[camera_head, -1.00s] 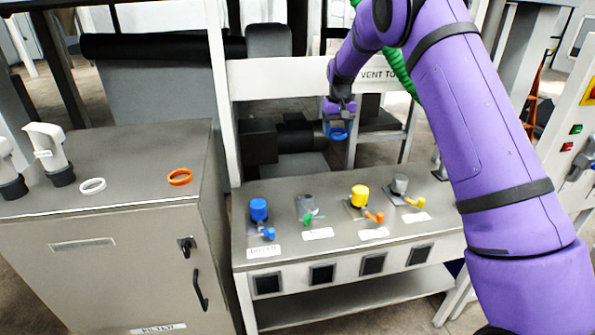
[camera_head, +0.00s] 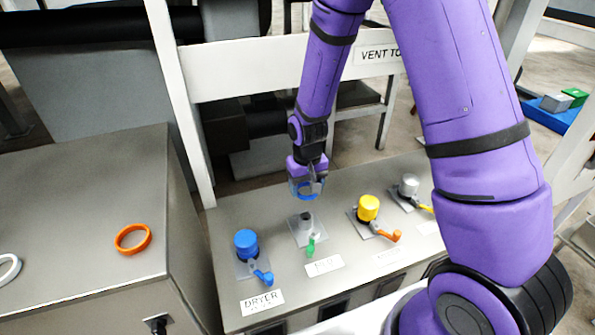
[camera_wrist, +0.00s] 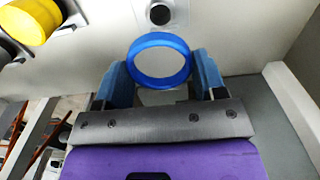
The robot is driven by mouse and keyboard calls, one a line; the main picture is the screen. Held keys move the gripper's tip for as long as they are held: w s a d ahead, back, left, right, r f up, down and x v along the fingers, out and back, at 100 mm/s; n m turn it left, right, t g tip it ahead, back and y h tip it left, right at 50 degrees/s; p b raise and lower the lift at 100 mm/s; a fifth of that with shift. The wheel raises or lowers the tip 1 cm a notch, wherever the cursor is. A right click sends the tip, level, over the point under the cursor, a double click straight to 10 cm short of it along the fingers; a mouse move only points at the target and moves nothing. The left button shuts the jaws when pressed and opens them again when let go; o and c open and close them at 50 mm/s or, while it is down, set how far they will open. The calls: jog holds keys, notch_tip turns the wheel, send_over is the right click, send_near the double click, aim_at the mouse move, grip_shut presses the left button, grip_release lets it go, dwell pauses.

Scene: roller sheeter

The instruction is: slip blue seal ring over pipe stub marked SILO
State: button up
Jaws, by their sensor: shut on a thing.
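My gripper (camera_head: 306,182) is shut on the blue seal ring (camera_head: 307,194), above the panel behind the row of pipe stubs. In the wrist view the blue ring (camera_wrist: 160,60) sits between the two blue fingertips (camera_wrist: 161,80), with its opening facing the camera. The bare grey pipe stub (camera_head: 306,220) with the green handle (camera_head: 311,246) stands just below the ring. Its label (camera_head: 323,265) seems to read SILO but is blurred. The stub's dark opening (camera_wrist: 160,14) shows beyond the ring in the wrist view, clear of it.
A blue-capped stub (camera_head: 246,243) marked DRYER stands to the left. A yellow-capped stub (camera_head: 368,208) and a grey-topped stub (camera_head: 409,185) stand to the right. An orange ring (camera_head: 132,239) and a white ring (camera_head: 8,268) lie on the left cabinet. A white beam (camera_head: 250,72) crosses behind.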

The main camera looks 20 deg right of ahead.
aim_at(306, 215)
jog(key=shift+s+f, duration=0.1)
jog(key=shift+f, duration=3.9)
jog(key=shift+f, duration=1.15)
jog(key=o, duration=1)
notch_tip(306, 215, up, 11)
jog(key=shift+f, duration=0.1)
